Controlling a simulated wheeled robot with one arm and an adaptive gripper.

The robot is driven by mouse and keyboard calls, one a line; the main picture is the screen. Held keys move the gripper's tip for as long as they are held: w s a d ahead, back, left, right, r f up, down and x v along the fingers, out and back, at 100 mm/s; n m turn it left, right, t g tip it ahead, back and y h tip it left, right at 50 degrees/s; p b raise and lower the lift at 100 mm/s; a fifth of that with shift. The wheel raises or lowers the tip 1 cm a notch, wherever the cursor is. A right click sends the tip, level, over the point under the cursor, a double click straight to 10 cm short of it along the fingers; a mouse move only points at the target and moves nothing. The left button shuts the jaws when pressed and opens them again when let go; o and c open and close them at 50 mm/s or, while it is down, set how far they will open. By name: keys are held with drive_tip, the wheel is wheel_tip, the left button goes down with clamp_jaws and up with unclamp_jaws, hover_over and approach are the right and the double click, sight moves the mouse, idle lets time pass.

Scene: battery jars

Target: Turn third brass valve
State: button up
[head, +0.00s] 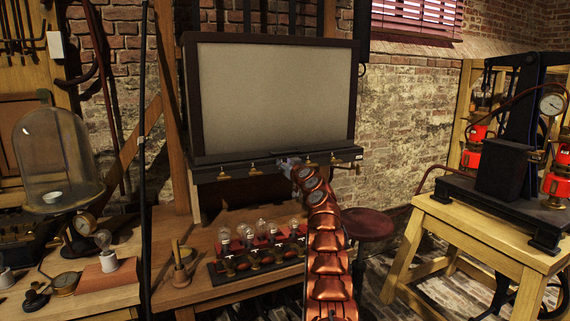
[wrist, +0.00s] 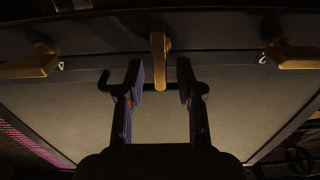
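A dark rail (head: 240,170) runs under a large pale framed panel (head: 275,95) and carries a row of small brass valves. A valve at the left end (head: 223,176), a second (head: 254,170), and others right of my gripper (head: 308,164) show in the head view. My gripper (head: 288,163) is at the rail's middle and hides the spot third from the left. In the wrist view my gripper (wrist: 161,78) is open, with one brass valve handle (wrist: 160,58) in line with the gap between its fingers. Brass handles stand left (wrist: 28,66) and right (wrist: 292,57), clear of the fingers.
A bench below the rail holds a rack of glass bulbs (head: 258,240). A glass bell jar (head: 55,150) stands at left. A round stool (head: 368,224) is behind my arm. A wooden table with black and red apparatus (head: 485,225) stands at right.

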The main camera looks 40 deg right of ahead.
drive_tip(key=shift+c, duration=0.2)
clamp_jaws()
drive_tip(key=shift+m, duration=0.4)
drive_tip(key=m+p, duration=0.2)
drive_tip(key=shift+s+d+m, duration=0.1)
drive_tip(key=shift+d+m, duration=0.2)
drive_tip(key=m, duration=0.1)
drive_tip(key=m+p, duration=0.1)
drive_tip(key=shift+s+d+f+m, duration=0.1)
drive_tip(key=shift+d+m, duration=0.2)
drive_tip(key=shift+m, duration=0.1)
drive_tip(key=m, duration=0.4)
drive_tip(key=f+m, duration=0.1)
drive_tip(key=m, duration=0.3)
drive_tip(key=d+f+m+p, duration=0.1)
drive_tip(key=m, duration=0.2)
drive_tip(key=shift+s+d+f+m, duration=0.1)
drive_tip(key=shift+s+m, duration=0.1)
drive_tip(key=shift+m, duration=0.2)
